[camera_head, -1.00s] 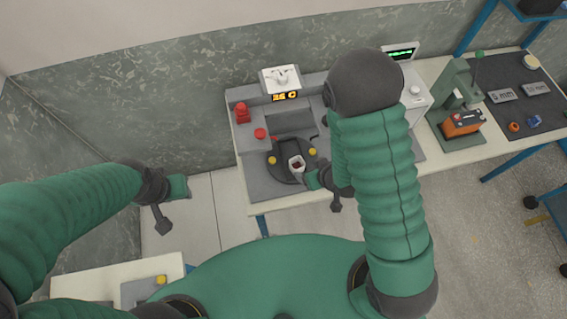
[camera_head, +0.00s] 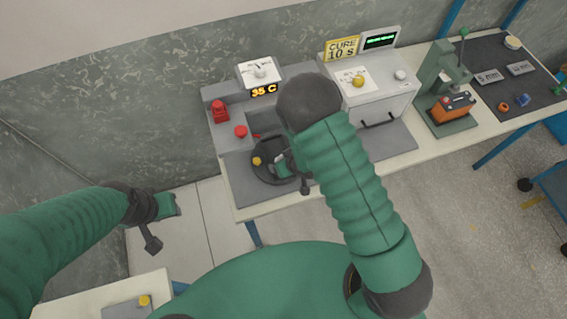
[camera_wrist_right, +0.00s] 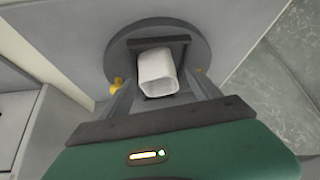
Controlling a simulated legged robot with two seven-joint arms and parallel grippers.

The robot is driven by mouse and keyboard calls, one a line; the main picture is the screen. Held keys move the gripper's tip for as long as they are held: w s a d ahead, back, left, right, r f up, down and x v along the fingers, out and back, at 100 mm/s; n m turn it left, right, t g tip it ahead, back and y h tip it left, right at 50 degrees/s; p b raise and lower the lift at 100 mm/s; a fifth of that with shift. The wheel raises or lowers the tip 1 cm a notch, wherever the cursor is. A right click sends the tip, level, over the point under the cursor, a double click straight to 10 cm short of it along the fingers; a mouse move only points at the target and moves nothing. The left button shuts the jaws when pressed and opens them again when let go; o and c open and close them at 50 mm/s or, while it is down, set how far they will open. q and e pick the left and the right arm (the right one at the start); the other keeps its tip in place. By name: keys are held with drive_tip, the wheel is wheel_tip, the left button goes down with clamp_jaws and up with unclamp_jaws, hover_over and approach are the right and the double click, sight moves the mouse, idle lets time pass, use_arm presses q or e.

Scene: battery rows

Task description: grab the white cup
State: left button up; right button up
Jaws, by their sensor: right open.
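The white cup (camera_wrist_right: 157,72) shows in the right wrist view, on a round grey platform (camera_wrist_right: 195,45) with a dark bar behind the cup. My right gripper (camera_wrist_right: 163,92) is open, its two fingers on either side of the cup's near end. I see no clear contact between fingers and cup. In the head view my right gripper (camera_head: 288,168) is over the dark round platform and largely hides the cup. My left gripper (camera_head: 165,212) hangs to the left, away from the bench; its jaw opening is unclear.
A grey station with a 35 C display (camera_head: 263,91), a red button (camera_head: 240,131) and a red object (camera_head: 220,111) stands around the platform. A white curing box (camera_head: 366,90) stands to its right. Further right are a green press (camera_head: 445,85) and an orange battery (camera_head: 453,106).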

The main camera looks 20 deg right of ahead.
drive_tip(key=shift+w+f, duration=0.3)
drive_tip(key=shift+f, duration=0.15)
clamp_jaws()
drive_tip(key=shift+r, duration=0.15)
